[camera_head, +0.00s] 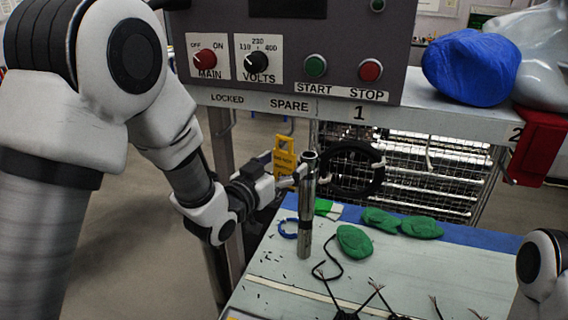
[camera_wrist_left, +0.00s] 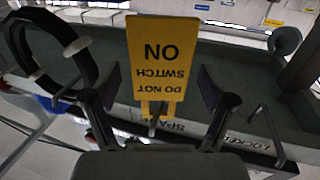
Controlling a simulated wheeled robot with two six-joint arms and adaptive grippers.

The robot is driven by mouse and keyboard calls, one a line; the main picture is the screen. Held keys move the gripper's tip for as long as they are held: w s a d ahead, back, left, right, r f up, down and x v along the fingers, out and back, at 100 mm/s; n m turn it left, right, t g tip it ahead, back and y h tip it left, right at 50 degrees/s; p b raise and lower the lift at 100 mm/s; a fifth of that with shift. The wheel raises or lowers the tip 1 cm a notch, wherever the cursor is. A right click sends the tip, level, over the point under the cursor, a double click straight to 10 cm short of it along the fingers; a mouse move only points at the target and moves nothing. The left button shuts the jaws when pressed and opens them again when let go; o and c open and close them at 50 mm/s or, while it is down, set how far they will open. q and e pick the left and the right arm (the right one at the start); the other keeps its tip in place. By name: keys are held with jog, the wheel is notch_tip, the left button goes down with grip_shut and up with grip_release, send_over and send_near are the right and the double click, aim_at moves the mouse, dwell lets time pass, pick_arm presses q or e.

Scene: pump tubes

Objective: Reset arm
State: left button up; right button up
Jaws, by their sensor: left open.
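My left arm reaches in from the left in the head view, and my left gripper (camera_head: 291,181) is beside a yellow tag (camera_head: 284,156) that hangs below the SPARE label. In the left wrist view the left gripper (camera_wrist_left: 157,98) has its fingers spread, with the tag (camera_wrist_left: 163,60) between them in the picture. The tag reads "DO NOT SWITCH ON", upside down there. The fingers look apart from it. An upright metal post (camera_head: 306,215) hides part of the gripper in the head view. Part of my right arm shows at the lower right edge; its gripper is not visible.
The control panel (camera_head: 300,80) has MAIN and VOLTS knobs and START and STOP buttons. A black ring (camera_head: 352,190) hangs near the tag. Green bundles (camera_head: 354,242), a blue ring (camera_head: 288,228) and black wires lie on the table (camera_head: 265,290). A blue bundle (camera_head: 478,67) sits on the upper ledge.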

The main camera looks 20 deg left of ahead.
pick_arm(q)
jog(key=v, duration=0.7)
jog(key=s+a+f+n+g+y+b, duration=0.1)
jog(key=s+f+g+b, duration=0.25)
jog(key=f, duration=1.35)
jog(key=s+f+n+g+y+b, duration=0.1)
jog(key=s+f+g+b, duration=0.3)
jog(key=f, duration=1.4)
jog(key=s+a+f+n+g+y, duration=0.1)
jog(key=s+a+f+g, duration=0.1)
jog(key=s+f+g, duration=0.3)
jog(key=s+a+f+g+y+b, duration=0.1)
jog(key=s+f+g, duration=0.3)
jog(key=s+f, duration=0.8)
jog(key=s+a+y, duration=0.1)
jog(key=s, duration=0.5)
jog(key=shift+n+g, duration=0.35)
jog(key=shift+n, duration=0.05)
jog(key=shift+w+a, duration=0.1)
jog(key=shift+a, duration=0.05)
jog(key=shift+c, duration=0.4)
